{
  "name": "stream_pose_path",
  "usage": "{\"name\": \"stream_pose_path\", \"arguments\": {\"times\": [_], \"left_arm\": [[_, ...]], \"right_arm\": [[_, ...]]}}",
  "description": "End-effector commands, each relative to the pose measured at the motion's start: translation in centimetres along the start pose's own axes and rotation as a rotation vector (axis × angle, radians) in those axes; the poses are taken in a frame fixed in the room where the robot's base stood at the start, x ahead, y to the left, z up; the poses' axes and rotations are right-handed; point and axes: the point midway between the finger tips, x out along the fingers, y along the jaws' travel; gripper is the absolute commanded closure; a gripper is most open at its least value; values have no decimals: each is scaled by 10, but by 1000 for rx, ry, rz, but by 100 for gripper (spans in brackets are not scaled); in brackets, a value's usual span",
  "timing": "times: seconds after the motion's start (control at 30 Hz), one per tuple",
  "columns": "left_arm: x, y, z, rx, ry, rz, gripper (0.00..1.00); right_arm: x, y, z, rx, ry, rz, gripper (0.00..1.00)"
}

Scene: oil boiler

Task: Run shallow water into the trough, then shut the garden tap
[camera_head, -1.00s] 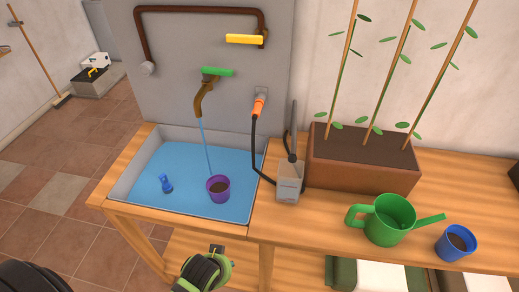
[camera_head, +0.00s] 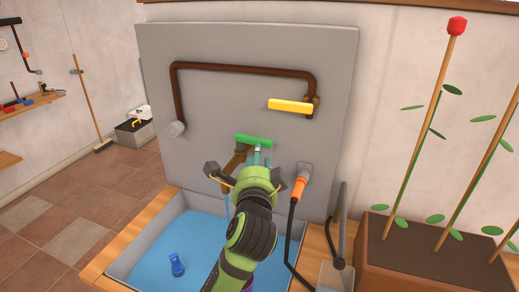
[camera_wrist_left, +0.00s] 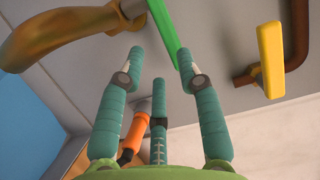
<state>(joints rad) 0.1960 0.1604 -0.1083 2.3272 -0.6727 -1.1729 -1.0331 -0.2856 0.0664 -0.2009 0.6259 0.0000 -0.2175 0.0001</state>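The garden tap (camera_head: 236,160) is a brass spout on the grey panel, with a green lever handle (camera_head: 254,141). A thin water stream shows below it, partly hidden by my arm. The trough (camera_head: 135,252) holds blue water. My left gripper (camera_head: 260,157) is raised in front of the tap, just below and right of the handle. In the left wrist view its teal fingers (camera_wrist_left: 160,65) are spread and empty. The green handle (camera_wrist_left: 166,32) lies just beyond the fingertips, nearer the right finger; contact cannot be told. My right gripper is not in view.
A yellow lever (camera_head: 289,105) sits on the brown pipe above right. An orange hose connector (camera_head: 298,183) with a black hose is close right of my gripper. A blue object (camera_head: 176,264) stands in the water. A planter (camera_head: 415,255) is at the right.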

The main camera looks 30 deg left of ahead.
Motion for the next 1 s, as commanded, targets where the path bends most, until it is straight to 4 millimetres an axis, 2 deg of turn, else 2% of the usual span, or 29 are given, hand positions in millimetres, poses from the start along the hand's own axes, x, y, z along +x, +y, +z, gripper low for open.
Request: {"name": "stream_pose_path", "arguments": {"times": [0.17,0.43,0.6,0.87,0.97,1.0], "left_arm": [[17,-8,1,18,-8,-16,65],[57,-7,1,16,-7,-14,65],[70,-6,1,14,-6,-12,65],[71,-5,1,13,-5,-12,65],[71,-5,1,13,-5,-12,100],[70,-5,1,13,-5,-12,100]], "right_arm": [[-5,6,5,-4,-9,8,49],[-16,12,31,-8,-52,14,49],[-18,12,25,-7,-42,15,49],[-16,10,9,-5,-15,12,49],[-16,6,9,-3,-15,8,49],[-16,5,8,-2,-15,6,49]]}}
